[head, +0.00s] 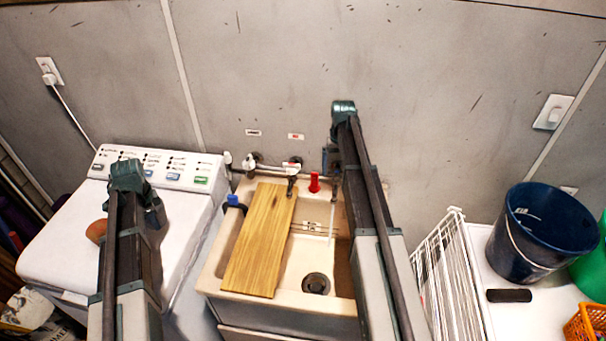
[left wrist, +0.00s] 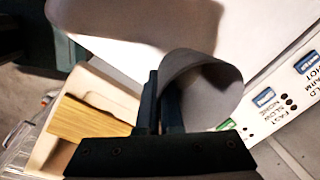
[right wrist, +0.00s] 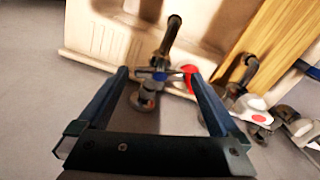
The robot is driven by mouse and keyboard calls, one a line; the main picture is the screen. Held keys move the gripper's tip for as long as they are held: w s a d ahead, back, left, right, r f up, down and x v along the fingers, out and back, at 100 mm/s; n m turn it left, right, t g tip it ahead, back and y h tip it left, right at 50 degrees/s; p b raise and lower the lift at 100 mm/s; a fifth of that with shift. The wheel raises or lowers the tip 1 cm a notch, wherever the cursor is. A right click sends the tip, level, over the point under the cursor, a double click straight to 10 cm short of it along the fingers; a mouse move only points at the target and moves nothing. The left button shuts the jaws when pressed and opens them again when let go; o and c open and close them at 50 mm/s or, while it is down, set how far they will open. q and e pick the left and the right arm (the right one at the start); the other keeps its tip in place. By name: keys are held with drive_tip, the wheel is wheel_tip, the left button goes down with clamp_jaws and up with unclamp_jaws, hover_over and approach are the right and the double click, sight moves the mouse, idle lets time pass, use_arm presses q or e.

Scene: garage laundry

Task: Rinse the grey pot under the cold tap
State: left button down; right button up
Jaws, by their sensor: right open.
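In the left wrist view a grey pot (left wrist: 215,85) lies against my left gripper (left wrist: 163,90), whose two fingers are close together with its wall between them. In the head view only a brownish curved part of the pot (head: 96,231) shows beside my left gripper (head: 126,178), above the white washer. In the head view my right gripper (head: 336,165) hides most of that tap.
A wooden board (head: 260,240) covers the left part of the sink; the drain side is open. The washer (head: 60,250) stands to the left. A white wire rack (head: 445,270) and a dark blue bucket (head: 540,235) are at the right.

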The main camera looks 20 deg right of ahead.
use_arm(q)
drive_tip(key=shift+f, duration=0.15)
use_arm(e)
drive_tip(key=shift+f, duration=0.15)
drive_tip(key=shift+c, duration=0.2)
drive_tip(key=c, duration=1.1)
drive_tip(key=shift+m, duration=1.8)
drive_tip(key=o, duration=1.1)
drive_tip(key=shift+o, duration=0.2)
